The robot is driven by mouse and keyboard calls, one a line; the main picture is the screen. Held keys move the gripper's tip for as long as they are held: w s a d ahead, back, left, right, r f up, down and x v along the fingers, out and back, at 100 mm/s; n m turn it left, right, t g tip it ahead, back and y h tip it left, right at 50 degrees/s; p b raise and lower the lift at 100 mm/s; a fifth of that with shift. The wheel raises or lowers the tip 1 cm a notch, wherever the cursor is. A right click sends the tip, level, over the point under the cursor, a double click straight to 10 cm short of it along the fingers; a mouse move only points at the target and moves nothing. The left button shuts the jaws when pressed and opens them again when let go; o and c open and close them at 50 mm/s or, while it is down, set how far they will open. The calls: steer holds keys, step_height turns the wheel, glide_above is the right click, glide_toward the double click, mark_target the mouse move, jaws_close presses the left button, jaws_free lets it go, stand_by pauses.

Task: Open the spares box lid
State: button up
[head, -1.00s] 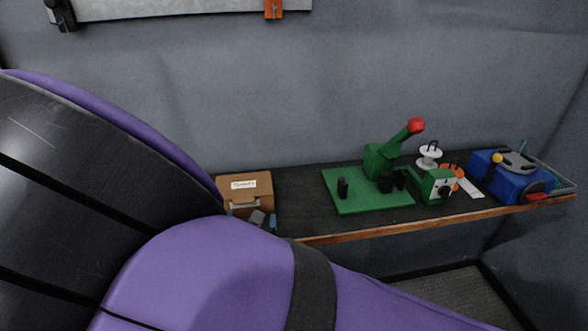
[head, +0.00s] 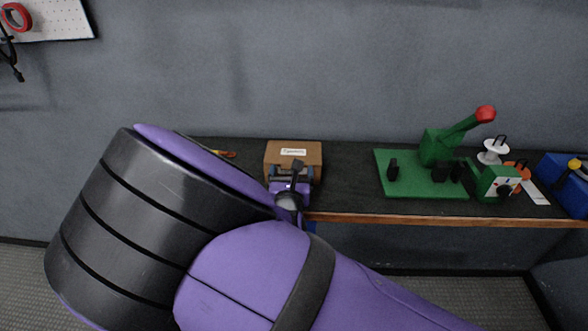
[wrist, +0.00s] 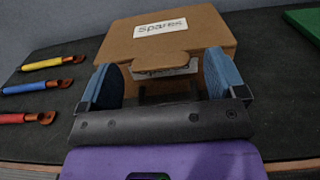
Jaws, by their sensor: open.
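The spares box (head: 308,150) is a brown box with a white label on its lid, standing on the dark bench. In the wrist view its lid (wrist: 205,35) is closed, with the "Spares" label (wrist: 160,28) on top. A brown tab (wrist: 160,62) juts from the front of the box, with a pale strip under it. My gripper (wrist: 165,80) is open, with one blue finger pad on each side of the tab in the picture. I cannot tell whether the pads touch the box. In the head view my wrist hides part of the box's front.
Yellow, blue and red-handled tools (wrist: 45,88) lie on the bench left of the box. A green press on a green base (head: 420,180) stands to the right, with spools (head: 493,150) and a blue machine (head: 566,183) beyond. The bench's wooden front edge (head: 400,218) runs below.

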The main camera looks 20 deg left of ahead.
steer(key=shift+w+a, duration=0.1)
steer(key=shift+w, duration=0.25)
steer(key=c, duration=1.3)
steer(key=shift+r, duration=0.1)
